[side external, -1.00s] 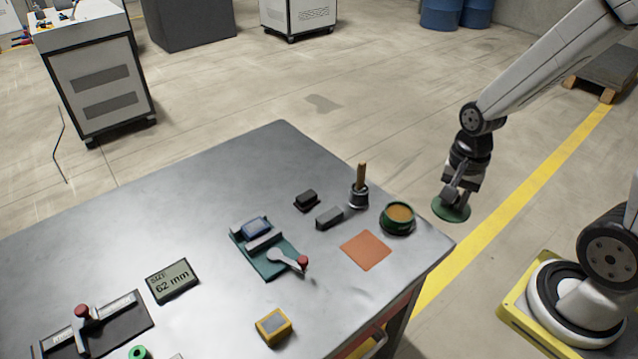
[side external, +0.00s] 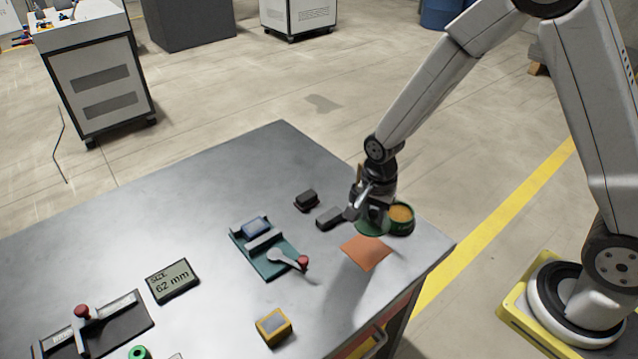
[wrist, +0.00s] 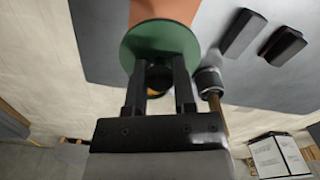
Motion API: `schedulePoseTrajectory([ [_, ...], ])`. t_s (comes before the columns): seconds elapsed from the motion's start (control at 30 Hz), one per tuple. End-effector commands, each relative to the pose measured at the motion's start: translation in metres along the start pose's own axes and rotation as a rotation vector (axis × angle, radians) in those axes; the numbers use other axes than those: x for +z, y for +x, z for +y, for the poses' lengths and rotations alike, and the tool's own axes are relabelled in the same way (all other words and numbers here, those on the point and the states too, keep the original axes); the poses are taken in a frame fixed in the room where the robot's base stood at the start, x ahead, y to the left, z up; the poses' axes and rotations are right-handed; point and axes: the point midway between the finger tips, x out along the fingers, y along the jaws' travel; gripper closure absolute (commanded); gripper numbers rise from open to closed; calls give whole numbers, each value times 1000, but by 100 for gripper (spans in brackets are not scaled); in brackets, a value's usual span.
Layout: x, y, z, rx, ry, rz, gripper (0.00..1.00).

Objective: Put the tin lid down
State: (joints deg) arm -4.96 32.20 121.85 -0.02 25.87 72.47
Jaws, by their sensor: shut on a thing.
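The tin lid is a green disc (side external: 372,222) held by my gripper (side external: 366,204) above the table, just left of the open tin. It also fills the middle of the wrist view (wrist: 160,44), where both fingers of my gripper (wrist: 160,80) close on its dark knob. The green tin (side external: 402,220) stands on the table with orange-brown contents showing. The orange square mat (side external: 366,254) lies in front of and below the lid. In the wrist view the mat (wrist: 165,8) shows past the lid's far edge.
A brush pot (wrist: 208,80) stands close beside my gripper. Two dark blocks (side external: 329,218) (side external: 306,200) lie to the left. A teal clamp fixture (side external: 268,262) and a yellow box (side external: 273,327) sit further off. The table between the mat and yellow box is clear.

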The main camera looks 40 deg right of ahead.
Motion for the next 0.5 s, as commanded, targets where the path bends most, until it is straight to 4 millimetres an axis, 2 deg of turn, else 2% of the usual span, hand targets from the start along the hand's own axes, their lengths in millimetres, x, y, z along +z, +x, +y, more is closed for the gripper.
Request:
schedulePoseTrajectory([
  [0.3, 2, 5, -4, -1, 0, 0, 100],
  [0.5, 2, 21, -3, 2, -1, -1, 100],
])
